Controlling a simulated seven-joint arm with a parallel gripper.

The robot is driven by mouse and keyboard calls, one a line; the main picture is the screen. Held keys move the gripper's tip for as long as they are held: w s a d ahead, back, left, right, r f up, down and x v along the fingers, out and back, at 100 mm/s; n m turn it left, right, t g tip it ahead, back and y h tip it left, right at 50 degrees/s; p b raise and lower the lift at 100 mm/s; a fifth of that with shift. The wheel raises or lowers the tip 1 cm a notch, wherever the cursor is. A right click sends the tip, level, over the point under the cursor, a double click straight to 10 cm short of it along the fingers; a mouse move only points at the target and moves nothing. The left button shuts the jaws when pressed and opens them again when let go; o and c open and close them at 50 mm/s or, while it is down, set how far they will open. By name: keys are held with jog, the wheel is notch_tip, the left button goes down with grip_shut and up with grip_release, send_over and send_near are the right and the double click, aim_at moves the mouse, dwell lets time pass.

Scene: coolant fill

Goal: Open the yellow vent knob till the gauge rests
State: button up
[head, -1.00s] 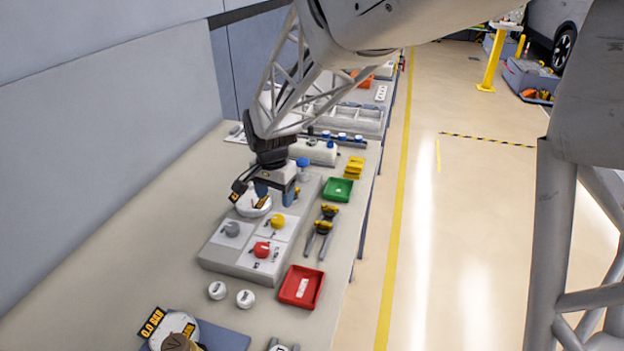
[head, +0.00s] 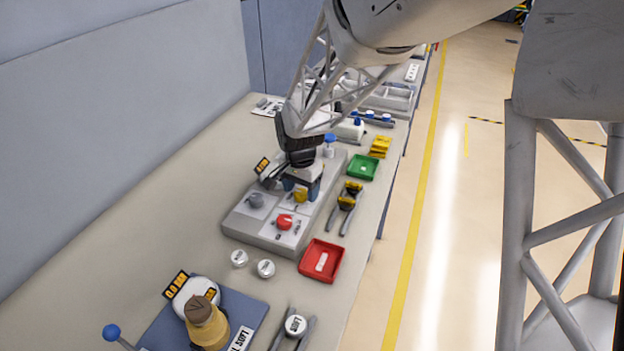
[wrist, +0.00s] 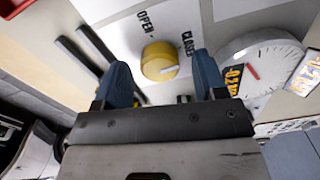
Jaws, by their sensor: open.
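The yellow vent knob (head: 300,196) sits on a white plate of the grey panel block (head: 243,228). In the wrist view the knob (wrist: 159,61) lies between and beyond my two blue fingertips, with OPEN and CLOSED printed beside it. My gripper (head: 301,188) is open above the knob; the fingers are apart from it as far as I can tell. It also shows in the wrist view (wrist: 164,75). The round gauge (wrist: 262,70) has a red needle and a small orange readout; in the head view my gripper mostly hides it.
A red knob (head: 284,221) and a grey knob (head: 256,200) sit close by on the same block. A red tray (head: 321,261), a green tray (head: 363,167) and yellow-handled pliers (head: 348,203) lie to the right. Two white caps (head: 239,258) stand in front.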

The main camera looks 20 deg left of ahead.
jog(key=shift+f, duration=0.45)
jog(key=c, duration=0.9)
